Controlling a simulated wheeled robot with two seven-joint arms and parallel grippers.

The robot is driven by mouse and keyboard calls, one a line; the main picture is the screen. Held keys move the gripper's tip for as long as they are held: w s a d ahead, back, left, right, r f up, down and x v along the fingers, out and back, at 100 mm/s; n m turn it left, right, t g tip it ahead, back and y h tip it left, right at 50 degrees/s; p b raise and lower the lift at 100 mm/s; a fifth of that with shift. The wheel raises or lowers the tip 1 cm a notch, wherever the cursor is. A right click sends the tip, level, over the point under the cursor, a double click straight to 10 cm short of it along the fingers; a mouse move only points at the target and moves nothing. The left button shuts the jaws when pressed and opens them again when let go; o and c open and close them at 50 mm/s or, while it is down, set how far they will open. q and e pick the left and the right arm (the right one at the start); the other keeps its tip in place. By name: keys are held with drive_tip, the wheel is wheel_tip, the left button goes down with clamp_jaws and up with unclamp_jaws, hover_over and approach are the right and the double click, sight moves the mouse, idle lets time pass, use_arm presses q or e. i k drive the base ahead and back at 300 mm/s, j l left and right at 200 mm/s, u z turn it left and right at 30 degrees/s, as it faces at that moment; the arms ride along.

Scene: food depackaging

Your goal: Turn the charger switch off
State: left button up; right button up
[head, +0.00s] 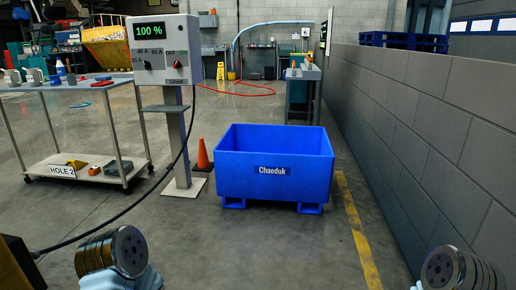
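The charger (161,50) is a grey box on a post, left of centre in the head view. Its display (150,31) reads 100 % in green. A red switch knob (177,64) sits on the right of its front under an OFF label; its exact position is too small to tell. A black dial (147,65) with amp marks sits to its left. Parts of my two arms show at the bottom left and bottom right corners, well apart from the charger. Neither gripper's fingers are in view.
A blue crate (274,190) labelled Chaeduk stands right of the post, with an orange cone (203,154) between. A two-shelf cart (64,88) stands left. A black cable (118,212) runs across the floor. A block wall (430,120) bounds the right. Floor in front is open.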

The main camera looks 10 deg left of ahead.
sight(176, 63)
drive_tip(key=i+j+u, duration=0.15)
drive_tip(key=i+u, duration=0.15)
drive_tip(key=i, duration=0.4)
drive_tip(key=i+u, duration=0.35)
drive_tip(key=i, duration=0.35)
drive_tip(key=i+l+u, duration=0.3)
drive_tip(key=i, duration=0.4)
